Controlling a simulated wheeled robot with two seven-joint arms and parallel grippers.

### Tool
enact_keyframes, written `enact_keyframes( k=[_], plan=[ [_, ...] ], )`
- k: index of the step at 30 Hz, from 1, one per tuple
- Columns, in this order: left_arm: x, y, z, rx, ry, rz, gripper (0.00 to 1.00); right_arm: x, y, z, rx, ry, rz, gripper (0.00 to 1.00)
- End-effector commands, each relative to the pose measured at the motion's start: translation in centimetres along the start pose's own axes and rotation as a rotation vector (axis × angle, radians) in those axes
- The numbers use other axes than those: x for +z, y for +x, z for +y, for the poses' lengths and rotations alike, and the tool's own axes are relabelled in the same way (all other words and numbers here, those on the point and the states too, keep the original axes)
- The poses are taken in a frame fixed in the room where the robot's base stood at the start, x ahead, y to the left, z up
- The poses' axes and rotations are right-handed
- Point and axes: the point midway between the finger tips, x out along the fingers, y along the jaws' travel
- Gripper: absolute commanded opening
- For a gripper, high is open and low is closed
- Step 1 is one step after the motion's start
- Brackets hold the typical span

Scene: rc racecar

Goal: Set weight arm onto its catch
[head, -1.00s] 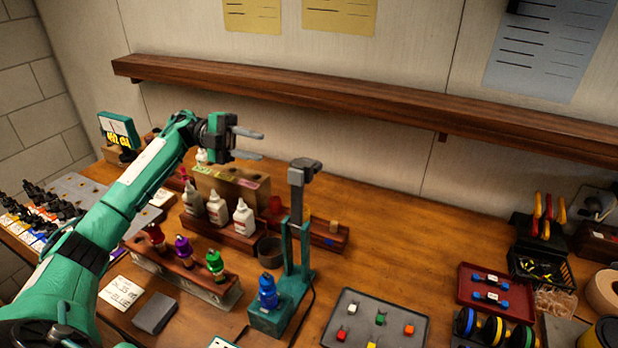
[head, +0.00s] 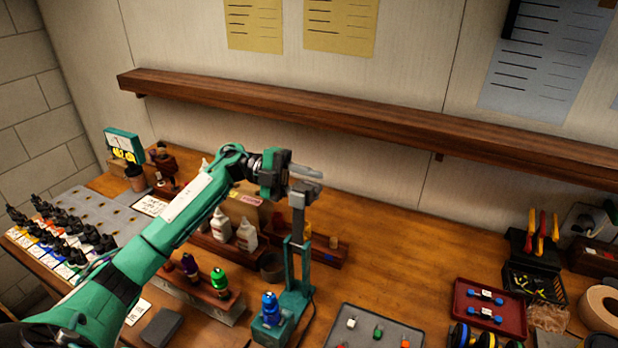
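A teal stand (head: 292,268) rises from the bench with a blue bottle (head: 271,308) on its base. A dark grey arm piece (head: 298,201) with a block-like head tops the upright; I take it for the weight arm. My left gripper (head: 306,180) is level with this head, its upper finger just above it. The lower finger overlaps the head in the picture, so contact cannot be told. The fingers look spread apart. The catch cannot be picked out. My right gripper is not in view.
A wooden wall shelf (head: 370,125) runs behind and above the gripper. White bottles (head: 246,235) and a rack of coloured bottles (head: 195,288) stand left of the stand. A grey tray (head: 375,322) and a red tray (head: 488,308) lie to the right. The bench behind the red tray's left side is clear.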

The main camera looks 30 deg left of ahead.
Motion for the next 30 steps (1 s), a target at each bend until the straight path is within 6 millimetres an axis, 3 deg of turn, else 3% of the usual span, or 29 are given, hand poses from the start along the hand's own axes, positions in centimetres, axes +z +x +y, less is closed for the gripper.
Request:
enact_keyframes(
  k=[9, 15, 30],
  plan=[
    [0.01, 0.33, 0.05, 0.0, 0.0, 0.0, 0.33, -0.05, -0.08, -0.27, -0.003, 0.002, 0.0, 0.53],
    [0.01, 0.3, 0.02, 0.0, 0.0, 0.0, 0.0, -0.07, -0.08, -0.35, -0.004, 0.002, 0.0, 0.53],
    [0.2, 0.25, -0.36, -0.001, 0.039, -0.001, 0.0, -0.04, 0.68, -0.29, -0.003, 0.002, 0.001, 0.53]
  ],
)
